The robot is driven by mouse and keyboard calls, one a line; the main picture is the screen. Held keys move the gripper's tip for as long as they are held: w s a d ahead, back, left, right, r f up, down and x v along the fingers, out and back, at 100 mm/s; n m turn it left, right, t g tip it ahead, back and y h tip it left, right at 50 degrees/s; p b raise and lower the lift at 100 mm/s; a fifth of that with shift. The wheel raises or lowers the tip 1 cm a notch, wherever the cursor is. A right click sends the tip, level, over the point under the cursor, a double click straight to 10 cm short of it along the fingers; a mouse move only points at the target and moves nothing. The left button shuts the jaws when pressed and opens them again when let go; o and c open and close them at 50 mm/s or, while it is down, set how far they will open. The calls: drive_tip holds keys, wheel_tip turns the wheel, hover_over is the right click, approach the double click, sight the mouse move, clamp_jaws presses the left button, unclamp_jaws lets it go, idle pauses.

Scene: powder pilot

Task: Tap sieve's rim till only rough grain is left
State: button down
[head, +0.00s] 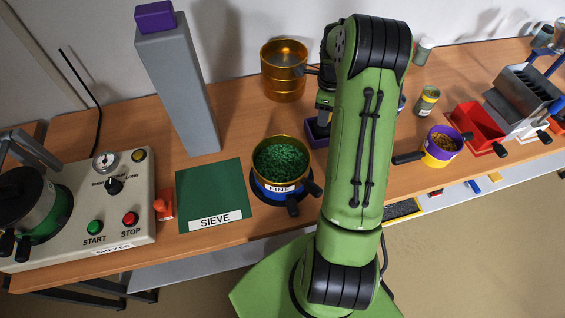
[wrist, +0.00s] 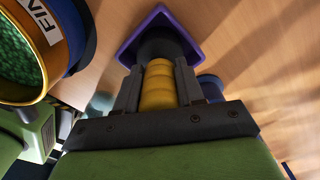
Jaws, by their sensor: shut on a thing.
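The brass sieve (head: 257,172) holds green grain (head: 282,158) and sits on a blue pan (head: 270,190) with a label that reads like FINE. The sieve also shows at the left edge of the wrist view (wrist: 22,96). My gripper (wrist: 157,80) is shut on a yellow ribbed handle (wrist: 158,88) with a dark end. That end is over or in a purple holder (wrist: 126,42), to the right of the sieve and apart from it. In the head view my arm hides most of the gripper and part of the purple holder (head: 314,140). Grain below the sieve is hidden.
A green SIEVE mat (head: 212,185) lies bare left of the sieve. The shaker panel (head: 125,195) is farther left. A grey post (head: 178,90) and an amber pot (head: 284,75) stand behind. A purple-and-yellow cup (head: 440,158) and red bin (head: 478,125) stand right.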

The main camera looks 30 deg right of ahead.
drive_tip(key=shift+r+p, duration=1.8)
drive_tip(key=shift+r, duration=0.75)
drive_tip(key=shift+f, duration=0.1)
drive_tip(key=c, duration=1.4)
unclamp_jaws()
clamp_jaws()
